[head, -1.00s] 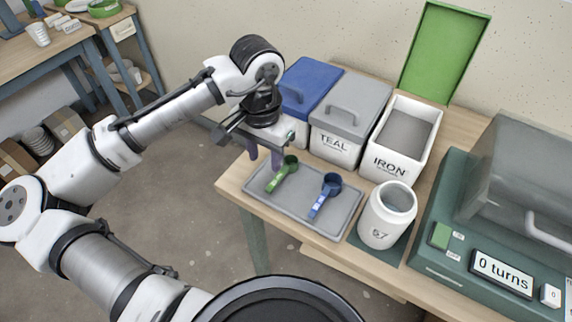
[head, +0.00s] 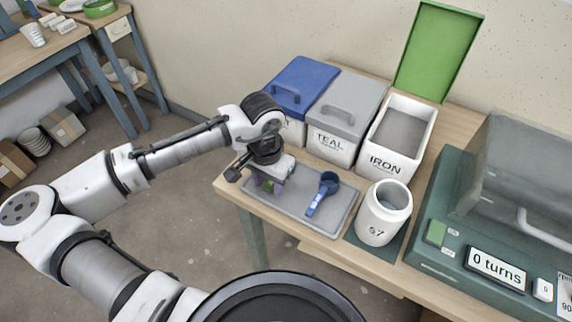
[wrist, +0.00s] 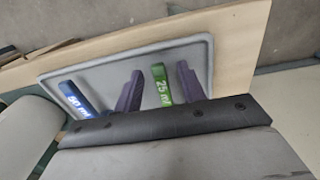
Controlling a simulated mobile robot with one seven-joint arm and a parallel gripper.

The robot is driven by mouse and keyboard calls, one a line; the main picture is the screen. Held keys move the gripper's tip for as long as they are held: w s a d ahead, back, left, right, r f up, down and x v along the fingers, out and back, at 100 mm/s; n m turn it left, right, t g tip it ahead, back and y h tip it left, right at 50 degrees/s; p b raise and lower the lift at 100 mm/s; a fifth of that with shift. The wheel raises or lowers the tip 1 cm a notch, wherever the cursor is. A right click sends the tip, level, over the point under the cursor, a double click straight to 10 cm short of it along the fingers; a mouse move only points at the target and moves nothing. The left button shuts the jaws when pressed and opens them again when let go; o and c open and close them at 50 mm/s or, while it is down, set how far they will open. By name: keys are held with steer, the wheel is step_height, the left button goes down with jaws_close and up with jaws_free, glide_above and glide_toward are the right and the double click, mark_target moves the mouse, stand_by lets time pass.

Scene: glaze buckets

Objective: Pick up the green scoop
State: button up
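The green scoop lies on the grey tray (head: 330,222), left of the blue scoop (head: 322,193). In the head view my gripper (head: 264,187) hides most of the green scoop, with only a bit of green showing. In the wrist view the green scoop's handle (wrist: 161,86), marked 25 ml, stands between my two purple fingers, which are apart with gaps on both sides. My gripper is open and low over the tray. The blue scoop's handle, marked 50 ml, is outside the fingers, to their left in the wrist view.
A white jar marked 57 (head: 383,214) stands right of the tray. Behind are a blue-lidded bin (head: 300,85), the grey-lidded TEAL bin (head: 335,140) and the open IRON bin (head: 390,163). A green machine (head: 440,255) reading 0 turns stands at right.

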jaws_close()
step_height(320, 180, up, 28)
steer(key=p, duration=0.7)
stand_by(0.6)
steer(key=shift+d, duration=0.15)
